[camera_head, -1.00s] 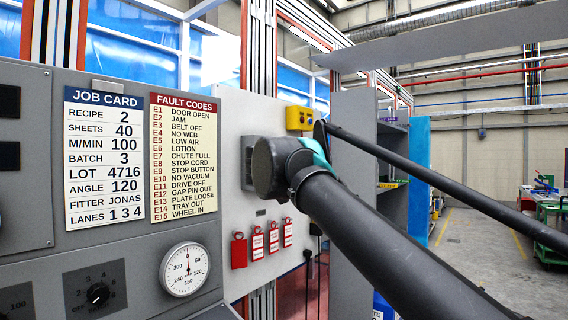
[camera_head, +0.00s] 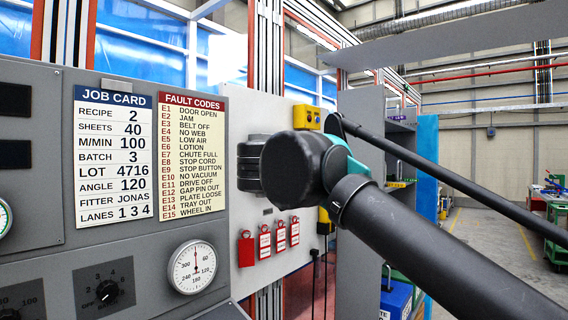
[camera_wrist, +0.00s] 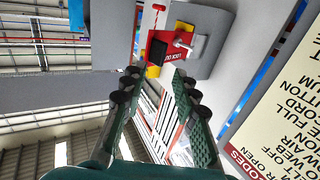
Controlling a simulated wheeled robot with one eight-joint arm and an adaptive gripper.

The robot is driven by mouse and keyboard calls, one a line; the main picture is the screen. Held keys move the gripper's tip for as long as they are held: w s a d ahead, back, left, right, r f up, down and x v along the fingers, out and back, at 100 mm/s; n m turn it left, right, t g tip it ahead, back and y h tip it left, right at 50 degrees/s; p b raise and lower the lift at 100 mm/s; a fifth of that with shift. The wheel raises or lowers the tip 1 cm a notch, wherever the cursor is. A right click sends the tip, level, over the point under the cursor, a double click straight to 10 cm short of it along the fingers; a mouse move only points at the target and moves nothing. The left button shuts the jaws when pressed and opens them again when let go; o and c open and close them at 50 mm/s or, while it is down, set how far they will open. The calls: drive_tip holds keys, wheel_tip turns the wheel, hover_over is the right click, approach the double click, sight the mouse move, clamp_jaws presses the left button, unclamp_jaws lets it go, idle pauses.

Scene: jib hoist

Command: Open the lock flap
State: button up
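In the wrist view, a red lock unit (camera_wrist: 173,50) with small white lettering sits on a grey panel, just beyond my fingertips. It carries a black square part (camera_wrist: 157,50), a silver lever or hasp (camera_wrist: 184,43) and yellow edges. I cannot tell for certain which part is the lock flap, or whether it is open. My gripper (camera_wrist: 157,76) is open and empty, its two green fingers with black pads spread on either side below the unit. No contact shows. In the head view the gripper is hidden behind my own arm.
Red tags (camera_head: 264,243) hang on the light panel, with a yellow box (camera_head: 306,118) above. The job card (camera_head: 112,155), the fault codes sheet (camera_head: 190,157) and a dial gauge (camera_head: 193,266) are at left. Open floor (camera_head: 490,255) lies at right.

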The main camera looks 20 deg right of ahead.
drive_tip(key=shift+v, duration=1.9)
